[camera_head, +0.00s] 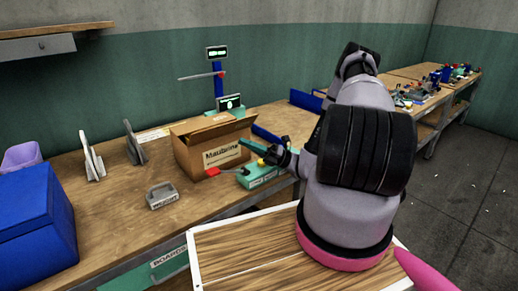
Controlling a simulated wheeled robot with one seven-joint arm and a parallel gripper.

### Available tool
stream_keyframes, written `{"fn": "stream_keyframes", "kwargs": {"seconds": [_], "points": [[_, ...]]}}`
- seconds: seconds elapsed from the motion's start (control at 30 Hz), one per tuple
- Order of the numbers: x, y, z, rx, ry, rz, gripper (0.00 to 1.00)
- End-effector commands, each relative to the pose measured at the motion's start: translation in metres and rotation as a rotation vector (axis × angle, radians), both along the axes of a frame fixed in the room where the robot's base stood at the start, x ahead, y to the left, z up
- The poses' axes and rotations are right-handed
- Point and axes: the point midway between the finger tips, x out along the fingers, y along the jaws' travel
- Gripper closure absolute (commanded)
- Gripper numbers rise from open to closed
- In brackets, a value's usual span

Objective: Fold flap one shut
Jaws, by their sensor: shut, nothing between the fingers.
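A brown cardboard box (221,158) with printing on its front stands on the wooden bench, left of my arm. Its top looks partly open. A flap (200,122) stands raised at the back, and another flap (226,130) tilts along the top toward the right; I cannot tell which is flap one. My gripper (256,149) is shut and empty, close to the box's right front upper edge. I cannot tell whether it touches the box. My own arm hides what lies behind it on the right.
A grey weight (161,196) with a handle sits left of the box. Bench space left of the weight is clear.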

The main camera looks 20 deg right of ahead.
Motion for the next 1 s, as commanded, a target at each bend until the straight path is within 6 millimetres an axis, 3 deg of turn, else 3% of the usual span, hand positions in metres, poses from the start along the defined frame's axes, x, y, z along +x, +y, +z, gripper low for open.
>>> {"fn": "stream_keyframes", "kwargs": {"seconds": [0.1,0.4,1.0], "points": [[0.007,0.021,0.011,-0.002,-0.001,0.004,1.00],[0.035,0.027,0.033,-0.002,-0.003,-0.001,1.00],[0.037,0.022,0.036,-0.010,0.021,0.000,1.00]]}}
